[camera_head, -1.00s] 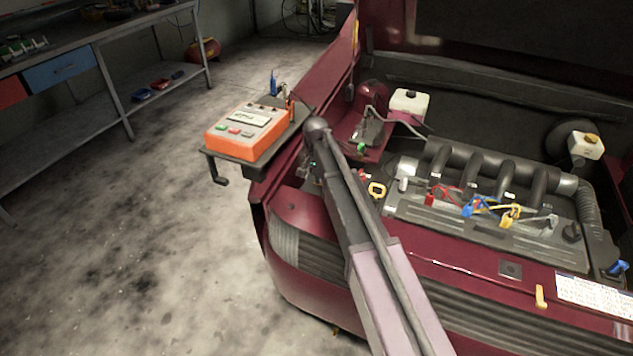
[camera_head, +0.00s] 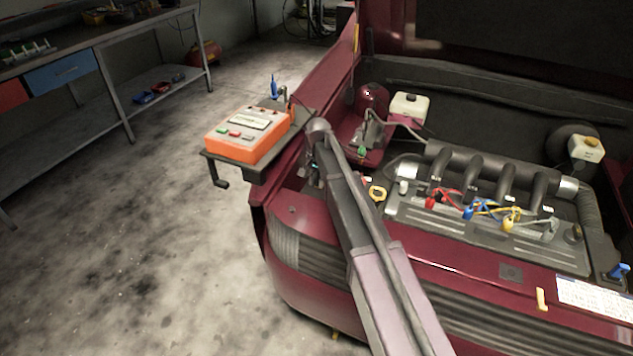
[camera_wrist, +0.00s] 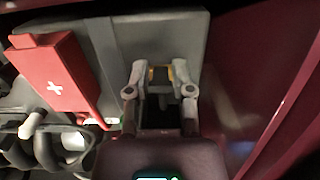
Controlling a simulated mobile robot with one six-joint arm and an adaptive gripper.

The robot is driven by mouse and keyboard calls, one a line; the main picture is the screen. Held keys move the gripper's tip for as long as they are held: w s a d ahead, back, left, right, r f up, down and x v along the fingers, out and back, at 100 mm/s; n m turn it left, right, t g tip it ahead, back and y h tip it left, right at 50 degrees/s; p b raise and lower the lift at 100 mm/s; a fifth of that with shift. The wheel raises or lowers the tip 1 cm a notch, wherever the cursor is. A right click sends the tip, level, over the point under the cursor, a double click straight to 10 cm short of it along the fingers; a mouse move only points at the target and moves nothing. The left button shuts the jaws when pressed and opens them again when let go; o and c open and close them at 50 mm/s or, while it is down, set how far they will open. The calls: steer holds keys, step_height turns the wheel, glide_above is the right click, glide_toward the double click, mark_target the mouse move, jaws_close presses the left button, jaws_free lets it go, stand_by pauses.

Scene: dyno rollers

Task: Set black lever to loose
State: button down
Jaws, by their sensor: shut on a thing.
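In the wrist view, my gripper (camera_wrist: 160,76) has its two grey fingers closed in around a small dark piece (camera_wrist: 160,86), which looks like the black lever. It sits at the edge of a grey box (camera_wrist: 118,35). The lever's shape and setting are hard to make out between the fingers, and no "loose" marking is readable. A red cover with a white cross (camera_wrist: 60,70) lies on the grey box, left of my gripper. In the head view, my arm reaches over the car's front left corner and hides most of the gripper and the lever.
The dark red car body (camera_head: 290,235) lies close along my arm. An orange tester (camera_head: 243,135) stands on a small shelf left of it. The engine (camera_head: 490,220), with coloured connectors, lies right of my arm. A workbench (camera_head: 100,42) stands far left, with open floor between.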

steer(key=w+g+y, duration=0.1)
steer(key=g, duration=0.1)
steer(key=shift+w+d+g+b, duration=0.1)
steer(key=shift+g+b, duration=0.2)
steer(key=shift+b, duration=0.05)
steer(key=shift+r+g, duration=0.1)
steer(key=shift+g, duration=0.2)
steer(key=shift+c, duration=2.4)
jaws_free()
steer(key=shift+d, duration=0.1)
steer(key=shift+s, duration=0.3)
